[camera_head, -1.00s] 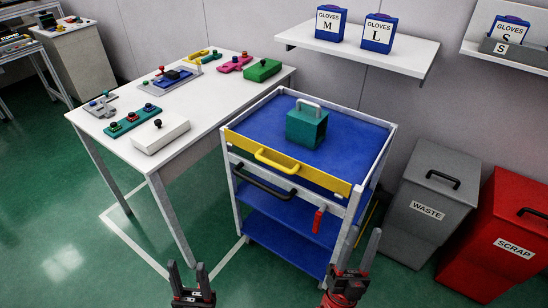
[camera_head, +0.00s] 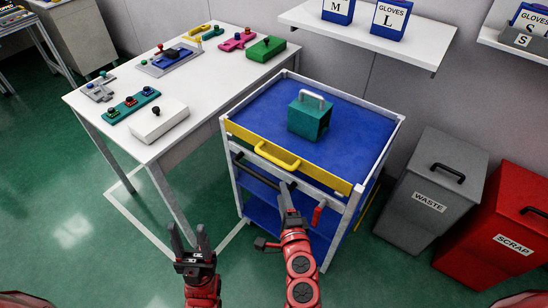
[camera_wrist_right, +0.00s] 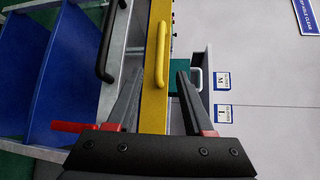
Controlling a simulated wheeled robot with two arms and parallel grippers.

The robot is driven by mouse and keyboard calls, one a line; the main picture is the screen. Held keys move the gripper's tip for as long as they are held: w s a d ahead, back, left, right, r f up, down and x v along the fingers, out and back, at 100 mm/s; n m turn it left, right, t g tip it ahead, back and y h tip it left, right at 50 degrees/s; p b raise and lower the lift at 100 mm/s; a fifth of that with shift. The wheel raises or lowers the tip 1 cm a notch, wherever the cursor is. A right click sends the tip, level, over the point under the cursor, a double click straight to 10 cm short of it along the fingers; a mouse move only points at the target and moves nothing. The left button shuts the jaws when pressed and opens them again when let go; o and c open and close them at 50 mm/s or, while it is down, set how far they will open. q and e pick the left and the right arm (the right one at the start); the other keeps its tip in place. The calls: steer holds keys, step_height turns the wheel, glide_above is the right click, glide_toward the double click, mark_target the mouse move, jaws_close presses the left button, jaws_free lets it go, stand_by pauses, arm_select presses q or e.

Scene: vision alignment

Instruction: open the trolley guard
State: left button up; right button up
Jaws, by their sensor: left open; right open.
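The trolley (camera_head: 239,204) has white rails and blue shelves. A yellow guard bar (camera_head: 325,178) with a yellow handle (camera_head: 277,156) runs along its front top edge. In the right wrist view the yellow handle (camera_wrist_right: 160,55) appears upright between the finger lines, beyond the fingertips. My right gripper (camera_head: 288,197) is open and empty in front of the trolley, below the yellow bar. In the head view it partly hides the black handle, which shows in the wrist view (camera_wrist_right: 108,42). My left gripper (camera_head: 187,240) is open and empty, left of the trolley.
A teal block (camera_head: 308,119) with a grey handle stands on the trolley top. A red lever (camera_head: 318,212) hangs at its front right. A white table (camera_head: 190,92) with fixtures is at left. Grey (camera_head: 432,183) and red (camera_head: 500,225) bins stand at right.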

mark_target(274, 161)
steer(key=p+x, duration=0.1)
steer(key=x, duration=1.3)
steer(key=shift+w+d, duration=0.1)
steer(key=shift+w, duration=0.05)
steer(key=shift+w+f+p, duration=0.2)
steer(key=shift+w+p, duration=0.1)
steer(key=shift+w, duration=0.4)
jaws_close()
